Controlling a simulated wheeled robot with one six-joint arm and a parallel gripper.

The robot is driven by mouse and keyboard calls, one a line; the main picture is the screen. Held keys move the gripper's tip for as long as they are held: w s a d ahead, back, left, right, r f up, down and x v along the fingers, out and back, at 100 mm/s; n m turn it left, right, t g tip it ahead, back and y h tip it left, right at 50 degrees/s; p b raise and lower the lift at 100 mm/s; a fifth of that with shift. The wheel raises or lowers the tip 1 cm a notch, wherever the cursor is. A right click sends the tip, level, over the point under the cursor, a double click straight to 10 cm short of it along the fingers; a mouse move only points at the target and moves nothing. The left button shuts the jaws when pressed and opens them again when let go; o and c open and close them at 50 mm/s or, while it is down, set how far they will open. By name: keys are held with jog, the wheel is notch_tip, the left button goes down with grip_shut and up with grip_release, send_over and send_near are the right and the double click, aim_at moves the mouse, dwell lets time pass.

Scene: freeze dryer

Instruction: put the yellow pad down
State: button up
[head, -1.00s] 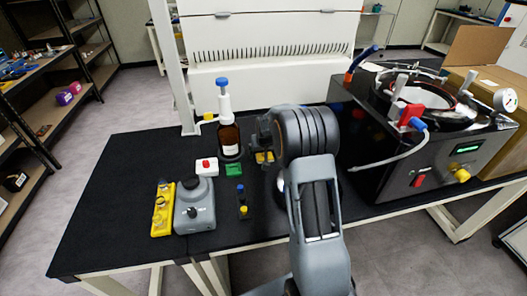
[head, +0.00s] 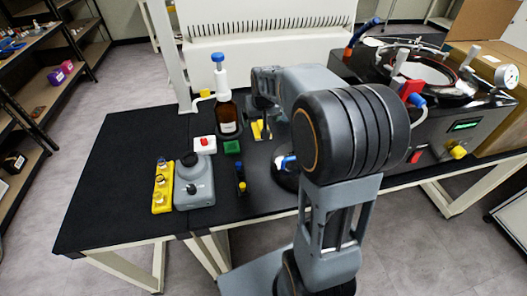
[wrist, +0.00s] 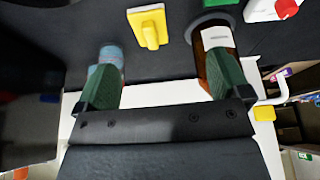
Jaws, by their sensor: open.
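The yellow pad (wrist: 148,27) rests on the dark bench top in the wrist view, on a paler base. It lies beyond my fingertips, and a clear gap separates it from them. My gripper (wrist: 165,62) is open, its two dark green fingers wide apart with nothing between them. A blue-grey mottled piece shows at the left finger; I cannot tell what it is. In the head view the yellow pad (head: 257,130) shows right of the brown bottle, partly hidden by my arm's end.
The brown bottle (head: 228,113) with a blue-topped dispenser stands close to the gripper's right finger in the wrist view. A green pad (head: 232,147), a white box with a red button (head: 204,144) and a grey device (head: 194,182) are nearby. The black dryer (head: 440,125) is right. The bench's left is clear.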

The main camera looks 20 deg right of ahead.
jog(key=s+a+n, duration=0.1)
jog(key=s+a, duration=0.3)
jog(key=s, duration=0.6)
jog(key=s+a+g, duration=0.1)
jog(key=s+a, duration=0.3)
jog(key=s, duration=0.6)
jog(key=shift+s+f+n+y, duration=0.2)
jog(key=shift+f+n+y, duration=0.1)
jog(key=shift+f+n, duration=0.1)
jog(key=shift+r, duration=0.1)
